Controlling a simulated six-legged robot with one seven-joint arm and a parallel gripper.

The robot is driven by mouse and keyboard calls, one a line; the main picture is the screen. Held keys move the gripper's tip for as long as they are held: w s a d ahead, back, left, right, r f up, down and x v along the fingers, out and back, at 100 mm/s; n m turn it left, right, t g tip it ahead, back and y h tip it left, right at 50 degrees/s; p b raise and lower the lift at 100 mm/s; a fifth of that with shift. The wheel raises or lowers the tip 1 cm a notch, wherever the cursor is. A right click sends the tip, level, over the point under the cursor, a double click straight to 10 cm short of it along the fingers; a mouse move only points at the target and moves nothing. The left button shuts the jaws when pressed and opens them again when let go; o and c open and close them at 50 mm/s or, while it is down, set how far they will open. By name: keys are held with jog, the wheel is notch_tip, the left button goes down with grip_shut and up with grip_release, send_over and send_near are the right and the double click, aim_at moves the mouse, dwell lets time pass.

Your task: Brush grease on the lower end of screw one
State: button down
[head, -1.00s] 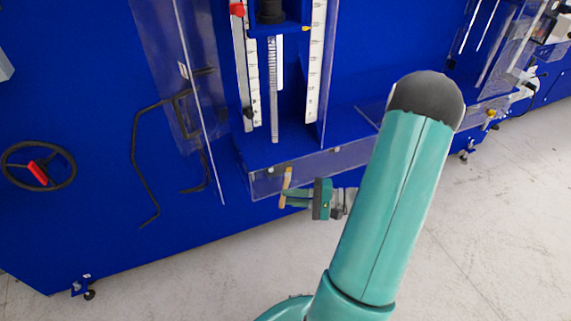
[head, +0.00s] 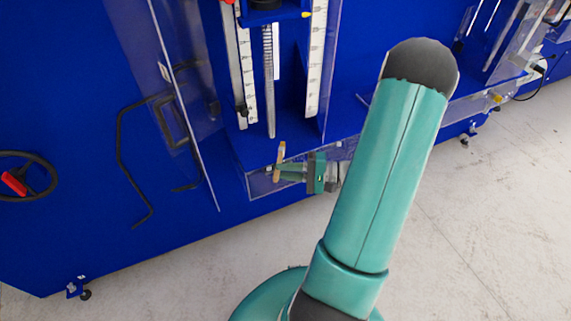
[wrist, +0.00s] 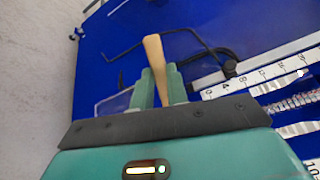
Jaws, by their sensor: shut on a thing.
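The screw (head: 269,90) is a thin upright threaded rod between two white scales in the blue rig in the head view; it also shows at the right of the wrist view (wrist: 292,102). My gripper (head: 279,173) is shut on a light wooden brush (head: 281,152), just below and right of the screw's lower end. In the wrist view, my gripper's green fingers (wrist: 160,84) clamp the brush handle (wrist: 154,52). The brush appears apart from the screw in the head view. I cannot make out bristles or grease.
White scales (head: 316,65) flank the screw. A clear panel (head: 185,110) stands open at the left, by a black bent rod (head: 122,165). A handwheel (head: 25,178) is at far left. The pale floor (head: 480,220) is open at the right.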

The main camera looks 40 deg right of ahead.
aim_at(280, 160)
jog(key=w, duration=0.2)
jog(key=w+d, duration=0.1)
jog(key=w, duration=0.1)
jog(key=shift+f, duration=0.1)
jog(key=shift+w+d, duration=0.4)
jog(key=shift+w, duration=0.65)
jog(key=shift+w+d, duration=0.25)
jog(key=shift+w, duration=0.5)
